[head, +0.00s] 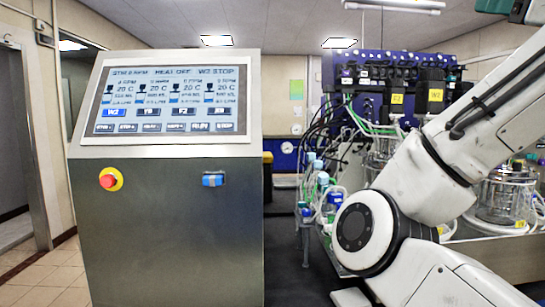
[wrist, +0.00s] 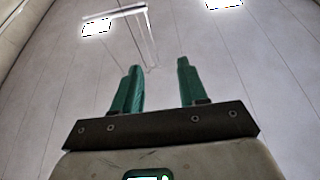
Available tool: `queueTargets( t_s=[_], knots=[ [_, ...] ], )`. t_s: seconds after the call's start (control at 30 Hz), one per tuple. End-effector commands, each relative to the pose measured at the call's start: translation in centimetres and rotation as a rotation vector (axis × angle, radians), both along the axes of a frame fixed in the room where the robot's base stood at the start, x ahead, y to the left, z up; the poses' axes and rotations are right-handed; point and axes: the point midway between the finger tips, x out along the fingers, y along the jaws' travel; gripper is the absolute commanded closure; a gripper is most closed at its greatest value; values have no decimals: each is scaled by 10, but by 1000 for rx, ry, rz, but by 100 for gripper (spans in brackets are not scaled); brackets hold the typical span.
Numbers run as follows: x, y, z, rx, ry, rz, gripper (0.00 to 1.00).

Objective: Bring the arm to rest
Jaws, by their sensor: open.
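My gripper (wrist: 157,80) shows in the wrist view with two green fingers apart and nothing between them. It points up toward the pale ceiling (wrist: 230,60). In the head view my white arm is bent across the right side, with its upper link rising out of the picture at the upper right. A small green and dark part of my arm's end shows at the top right edge. The fingers themselves do not show clearly in the head view.
A steel control cabinet with a lit screen (head: 170,95) and a red stop button (head: 108,180) stands at the left. Behind my arm are a blue pump panel (head: 375,70), tubing, bottles (head: 335,198) and a glass vessel (head: 503,200). Tiled floor (head: 45,275) is clear at the far left.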

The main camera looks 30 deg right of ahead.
Motion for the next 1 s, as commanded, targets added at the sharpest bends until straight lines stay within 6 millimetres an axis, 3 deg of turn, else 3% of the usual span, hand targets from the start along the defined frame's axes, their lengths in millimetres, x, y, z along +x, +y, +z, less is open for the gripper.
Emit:
queueTargets(
  t_s=[0.37,0.67,0.77,0.87,1.0],
  knots=[
    [33,4,-33,18,82,16,57],
    [79,12,-90,46,215,40,57],
    [99,18,-121,60,283,53,57],
    [123,26,-165,79,374,71,57],
    [152,43,-242,112,523,100,57]
  ],
)
